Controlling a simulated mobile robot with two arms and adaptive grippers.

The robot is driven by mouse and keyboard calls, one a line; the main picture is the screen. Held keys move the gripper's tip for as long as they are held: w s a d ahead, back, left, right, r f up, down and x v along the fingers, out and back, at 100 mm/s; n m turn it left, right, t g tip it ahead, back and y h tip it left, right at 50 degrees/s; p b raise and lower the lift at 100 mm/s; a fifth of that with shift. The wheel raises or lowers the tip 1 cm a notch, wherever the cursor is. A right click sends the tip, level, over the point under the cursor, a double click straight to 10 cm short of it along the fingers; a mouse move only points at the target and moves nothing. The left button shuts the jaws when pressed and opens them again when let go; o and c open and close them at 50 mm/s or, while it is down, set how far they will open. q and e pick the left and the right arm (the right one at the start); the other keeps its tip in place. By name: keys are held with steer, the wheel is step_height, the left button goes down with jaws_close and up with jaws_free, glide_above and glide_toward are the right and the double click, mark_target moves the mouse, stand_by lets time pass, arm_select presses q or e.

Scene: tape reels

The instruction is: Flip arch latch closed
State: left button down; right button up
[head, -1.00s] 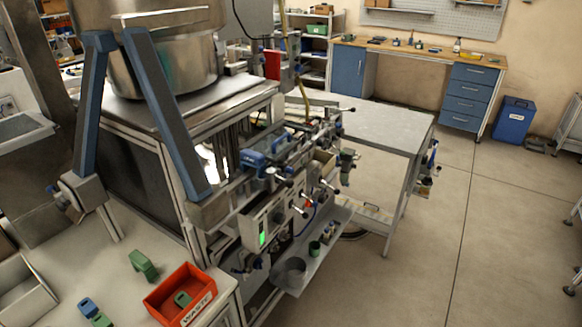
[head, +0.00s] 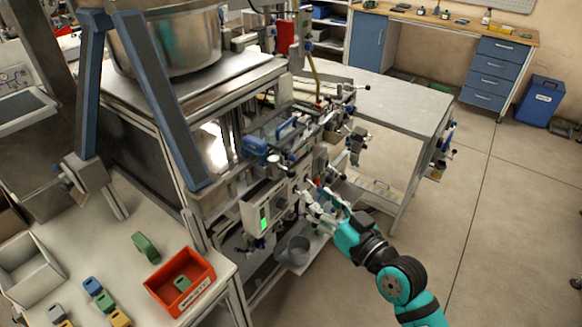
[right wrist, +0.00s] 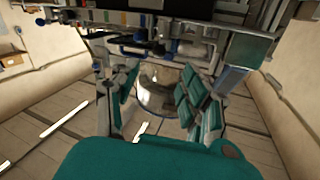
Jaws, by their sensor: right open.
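A tall blue-grey arch (head: 160,98) stands at the left of the machine, in front of a large steel pot. A bracket (head: 88,188) sits at the foot of its left leg. I cannot tell which part is the arch latch or how it is set. My right gripper (head: 318,203) is in front of the machine's lower panel, to the right of the arch, open and apparently empty. In the right wrist view its spread fingers (right wrist: 160,98) frame a round metal container (right wrist: 158,92). My left gripper is not in view.
A metal bucket (head: 292,250) sits on the low shelf below the panel. A grey table (head: 395,98) is behind. The floor (head: 520,235) at right is clear.

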mark_target(294, 176)
steer(key=p+x, duration=0.2)
steer(key=x, duration=0.9)
